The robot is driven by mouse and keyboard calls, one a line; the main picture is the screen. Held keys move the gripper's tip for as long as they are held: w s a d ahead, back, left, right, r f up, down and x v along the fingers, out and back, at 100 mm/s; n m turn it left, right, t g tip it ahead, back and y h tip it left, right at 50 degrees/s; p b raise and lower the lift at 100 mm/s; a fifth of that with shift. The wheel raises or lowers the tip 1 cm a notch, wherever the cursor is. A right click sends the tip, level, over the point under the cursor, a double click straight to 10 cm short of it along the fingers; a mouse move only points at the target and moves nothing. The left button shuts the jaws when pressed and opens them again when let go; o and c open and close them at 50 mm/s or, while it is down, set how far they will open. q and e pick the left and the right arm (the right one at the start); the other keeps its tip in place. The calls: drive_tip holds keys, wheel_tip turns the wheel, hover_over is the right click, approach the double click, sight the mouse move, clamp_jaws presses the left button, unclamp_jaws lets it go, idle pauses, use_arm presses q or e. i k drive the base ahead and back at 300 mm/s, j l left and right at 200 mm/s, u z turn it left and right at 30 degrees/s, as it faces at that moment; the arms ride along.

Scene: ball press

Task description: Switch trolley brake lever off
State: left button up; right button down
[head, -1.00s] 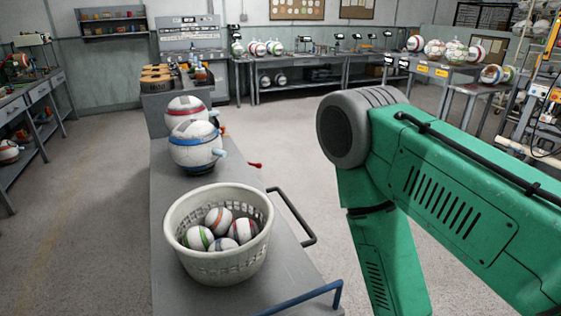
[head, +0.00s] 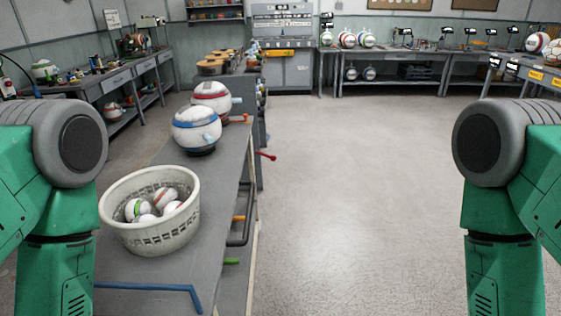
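The grey trolley (head: 219,180) stands left of centre in the head view, its long side running away from me. On its right side I see a red lever (head: 266,156), a yellow-orange handle (head: 239,218) and a green handle (head: 231,261). Which of these is the brake lever I cannot tell. A dark bar handle (head: 246,228) is on the same side, and a blue bar (head: 150,287) is at the near end. Both my green arms show at the left and right edges, clear of the levers. Neither gripper is in view.
A white basket (head: 150,239) with several small balls sits on the trolley. Two larger balls, one blue-striped (head: 196,130) and one red-striped (head: 211,95), stand behind it. The floor (head: 350,200) right of the trolley is open. Workbenches line the walls.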

sight(272, 157)
drive_tip(key=u, duration=0.65)
drive_tip(key=i+l+u, duration=0.2)
drive_tip(key=u, duration=0.2)
drive_tip(key=i+l+u, duration=0.15)
drive_tip(key=l+u, duration=0.2)
drive_tip(key=i+l+u, duration=0.1)
drive_tip(key=l+u, duration=1.1)
drive_tip(key=l, duration=0.55)
drive_tip(key=k+l+u, duration=0.1)
drive_tip(key=l, duration=0.45)
drive_tip(key=k+l, duration=0.1)
drive_tip(key=l, duration=0.45)
drive_tip(key=k+l, duration=0.1)
drive_tip(key=l, duration=0.4)
drive_tip(key=k+l+u, duration=0.1)
drive_tip(key=l, duration=0.45)
drive_tip(key=k+l, duration=0.1)
drive_tip(key=l, duration=0.45)
